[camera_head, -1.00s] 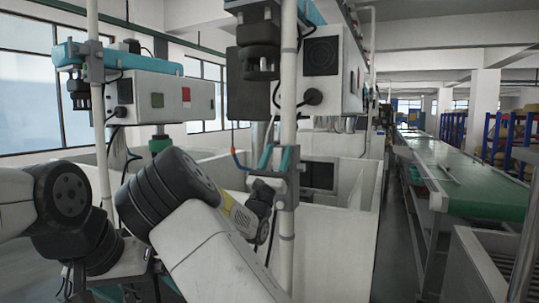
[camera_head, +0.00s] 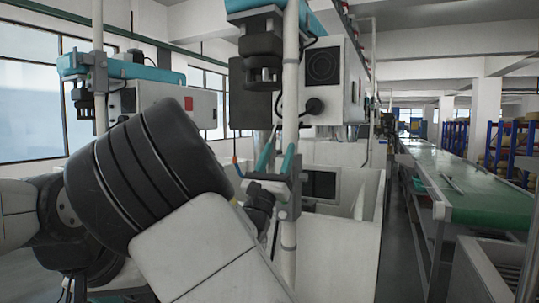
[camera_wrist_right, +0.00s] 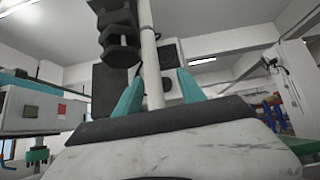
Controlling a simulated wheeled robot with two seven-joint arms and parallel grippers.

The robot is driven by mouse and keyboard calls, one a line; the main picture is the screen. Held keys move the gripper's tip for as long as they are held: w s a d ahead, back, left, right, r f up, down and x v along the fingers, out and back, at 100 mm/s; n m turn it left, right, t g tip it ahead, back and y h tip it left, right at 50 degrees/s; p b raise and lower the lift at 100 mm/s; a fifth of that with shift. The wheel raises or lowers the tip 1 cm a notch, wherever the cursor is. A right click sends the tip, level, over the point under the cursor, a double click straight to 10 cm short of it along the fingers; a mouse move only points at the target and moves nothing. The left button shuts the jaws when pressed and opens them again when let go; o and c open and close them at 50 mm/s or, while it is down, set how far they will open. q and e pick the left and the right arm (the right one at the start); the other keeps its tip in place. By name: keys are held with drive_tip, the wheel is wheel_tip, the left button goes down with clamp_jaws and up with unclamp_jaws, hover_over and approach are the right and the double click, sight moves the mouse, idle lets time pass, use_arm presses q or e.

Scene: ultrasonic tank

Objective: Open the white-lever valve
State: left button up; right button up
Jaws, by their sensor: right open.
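My right gripper (camera_head: 276,161) is open, with its two teal fingers pointing up near a white upright pipe (camera_head: 290,110). In the right wrist view the fingers of the gripper (camera_wrist_right: 158,90) stand apart, and the pipe (camera_wrist_right: 148,48) shows between them. I cannot tell whether either finger touches it. A grey clamp (camera_head: 288,203) sits on the pipe just below the fingers. I cannot clearly make out a separate white lever or valve body. My own arm covers much of the lower left. My left gripper is not in view.
A black fitting (camera_head: 261,55) hangs above the gripper, beside a pale control box (camera_head: 328,85). A second control box (camera_head: 165,100) stands at the left. White tank walls (camera_head: 345,235) lie behind and below. A green conveyor (camera_head: 470,190) runs along the right, past a clear aisle.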

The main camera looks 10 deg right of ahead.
drive_tip(key=s, duration=0.3)
drive_tip(key=s+a, duration=0.1)
drive_tip(key=shift+s+r, duration=0.25)
drive_tip(key=shift+s, duration=0.1)
drive_tip(key=shift+d, duration=0.1)
